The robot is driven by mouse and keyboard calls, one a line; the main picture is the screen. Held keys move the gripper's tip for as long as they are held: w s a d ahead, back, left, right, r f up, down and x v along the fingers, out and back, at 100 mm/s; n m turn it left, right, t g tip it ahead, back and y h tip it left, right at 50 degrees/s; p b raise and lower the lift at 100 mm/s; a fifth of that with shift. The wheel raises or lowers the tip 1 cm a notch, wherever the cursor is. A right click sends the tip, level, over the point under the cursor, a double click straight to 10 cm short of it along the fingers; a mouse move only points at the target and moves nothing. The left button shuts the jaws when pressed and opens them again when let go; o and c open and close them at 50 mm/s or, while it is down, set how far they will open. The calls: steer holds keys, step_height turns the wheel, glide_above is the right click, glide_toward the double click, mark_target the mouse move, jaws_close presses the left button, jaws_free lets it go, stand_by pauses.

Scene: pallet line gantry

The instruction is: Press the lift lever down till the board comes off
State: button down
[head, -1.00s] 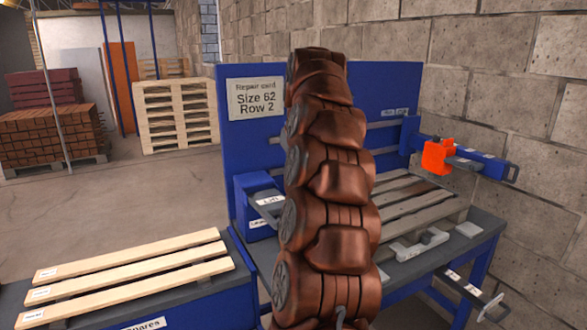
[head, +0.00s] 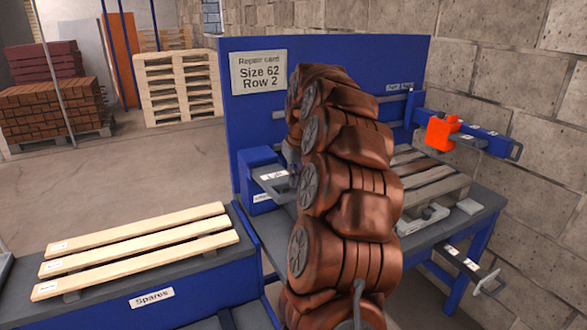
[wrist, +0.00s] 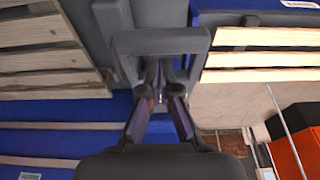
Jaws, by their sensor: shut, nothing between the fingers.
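The lift lever (head: 272,178) is a grey U-shaped handle on a blue box at the left of the repair bench. In the wrist view its grey crossbar (wrist: 160,41) lies across the picture just ahead of my fingers. My gripper (wrist: 160,78) is shut and empty, its fingertips close to the crossbar; I cannot tell if they touch. In the head view my arm hides most of the gripper. The worn pallet with grey boards (head: 432,178) lies on the bench right of my arm, partly hidden; its boards also show in the wrist view (wrist: 40,58).
Pale spare boards (head: 140,255) lie on the spares stand at the left. A repair card (head: 258,73) reads Size 62, Row 2. An orange block (head: 442,133) sits on a blue arm at the right, with another handle (head: 470,265) below. A block wall stands behind.

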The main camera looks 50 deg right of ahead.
steer(key=shift+s+f, duration=0.1)
steer(key=shift+f, duration=0.6)
steer(key=shift+a, duration=0.1)
steer(key=shift+f, duration=0.1)
